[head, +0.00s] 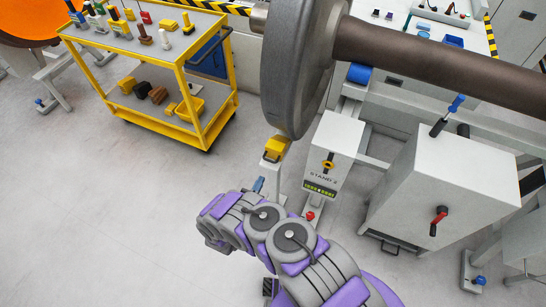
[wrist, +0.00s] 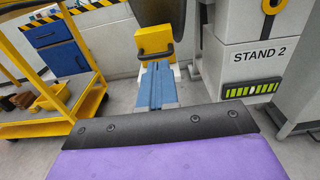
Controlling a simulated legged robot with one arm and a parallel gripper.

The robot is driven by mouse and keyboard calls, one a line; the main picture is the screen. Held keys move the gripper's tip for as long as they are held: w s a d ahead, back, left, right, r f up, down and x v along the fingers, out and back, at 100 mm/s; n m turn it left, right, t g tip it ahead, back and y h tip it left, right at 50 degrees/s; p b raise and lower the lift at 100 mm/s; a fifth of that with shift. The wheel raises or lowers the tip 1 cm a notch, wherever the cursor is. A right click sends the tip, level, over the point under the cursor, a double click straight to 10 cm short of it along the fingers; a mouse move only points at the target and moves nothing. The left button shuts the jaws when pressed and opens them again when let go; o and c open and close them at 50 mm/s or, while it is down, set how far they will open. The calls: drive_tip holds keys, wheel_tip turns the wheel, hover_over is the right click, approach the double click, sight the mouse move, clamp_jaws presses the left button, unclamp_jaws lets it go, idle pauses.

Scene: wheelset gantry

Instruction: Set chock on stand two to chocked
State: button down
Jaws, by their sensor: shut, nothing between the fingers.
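The chock, a yellow block with a dark handle, shows in the wrist view (wrist: 155,42) and the head view (head: 276,148). My gripper (wrist: 165,125), purple with a black front edge, is shut and empty.
A yellow cart (head: 150,75) with tools and blocks stands at the left. A thick axle (head: 430,55) runs from the wheel to the right. A large grey cabinet (head: 420,185) with a red handle (head: 438,220) is at the right. The floor at the lower left is clear.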

sight(276, 151)
drive_tip(key=shift+w, duration=0.1)
drive_tip(key=b+x, duration=0.3)
drive_tip(key=x, duration=1.1)
